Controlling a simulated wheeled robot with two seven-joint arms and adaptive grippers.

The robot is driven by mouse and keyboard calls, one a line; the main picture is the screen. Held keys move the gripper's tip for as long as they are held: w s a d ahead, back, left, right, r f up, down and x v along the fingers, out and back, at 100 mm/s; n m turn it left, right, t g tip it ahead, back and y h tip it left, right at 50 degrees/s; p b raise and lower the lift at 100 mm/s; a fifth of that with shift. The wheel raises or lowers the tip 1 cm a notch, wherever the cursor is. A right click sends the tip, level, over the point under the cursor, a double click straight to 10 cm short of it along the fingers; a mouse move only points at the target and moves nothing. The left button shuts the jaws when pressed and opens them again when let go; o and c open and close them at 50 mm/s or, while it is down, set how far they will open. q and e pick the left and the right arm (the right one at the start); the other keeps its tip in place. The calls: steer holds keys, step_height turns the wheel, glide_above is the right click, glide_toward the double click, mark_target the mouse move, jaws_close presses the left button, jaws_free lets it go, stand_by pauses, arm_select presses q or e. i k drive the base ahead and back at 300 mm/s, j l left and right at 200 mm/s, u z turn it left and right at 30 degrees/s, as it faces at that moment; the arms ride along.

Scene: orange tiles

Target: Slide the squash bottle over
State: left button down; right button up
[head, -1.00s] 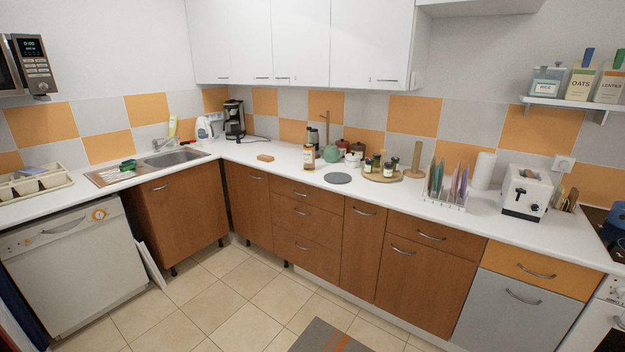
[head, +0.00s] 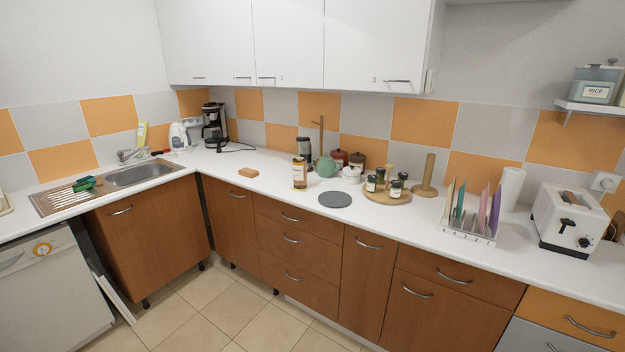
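A bottle with amber contents and a white label (head: 299,174), which looks like the squash bottle, stands upright on the white counter. A flat grey disc (head: 335,199) lies on the counter in front and to the right of it, apart from it. A green teapot (head: 325,166) stands close behind the bottle to the right. Neither of my grippers shows in the head view.
A round wooden tray (head: 372,196) with several jars is right of the disc. A rack (head: 468,229) and a toaster (head: 566,218) stand further right. The counter front beside the bottle is clear.

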mark_target(299, 154)
steer(key=i+z, duration=0.15)
steer(key=i, duration=0.3)
steer(key=i+j+z, duration=0.15)
steer(key=i, duration=0.25)
steer(key=i+j+z, duration=0.2)
steer(key=i, duration=0.25)
